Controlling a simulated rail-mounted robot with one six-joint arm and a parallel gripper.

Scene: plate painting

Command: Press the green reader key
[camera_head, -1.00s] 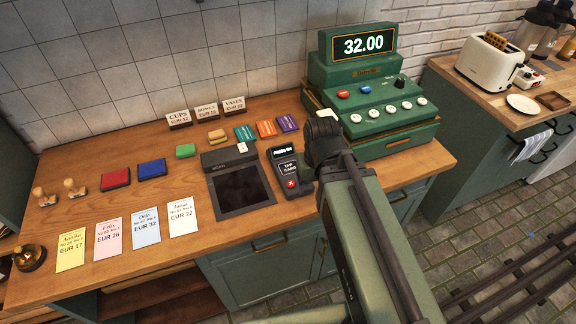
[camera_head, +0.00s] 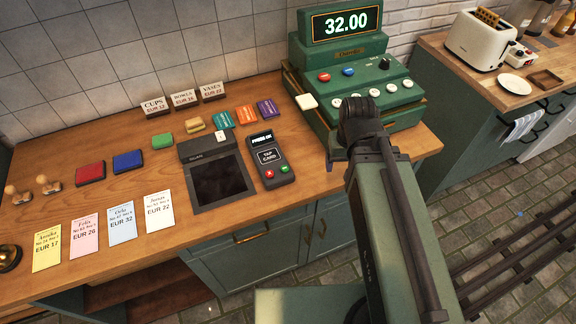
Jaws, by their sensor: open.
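The dark card reader (camera_head: 268,158) lies on the counter right of the scan pad, with a small lit display at its top and a "TAP CARD" panel.
The green cash register (camera_head: 345,57) reads 32.00 and stands close behind my wrist. The scan pad (camera_head: 217,178) is left of the reader. Several price cards, ink pads and stamps lie further left. Bare wood (camera_head: 310,172) lies between reader and gripper.

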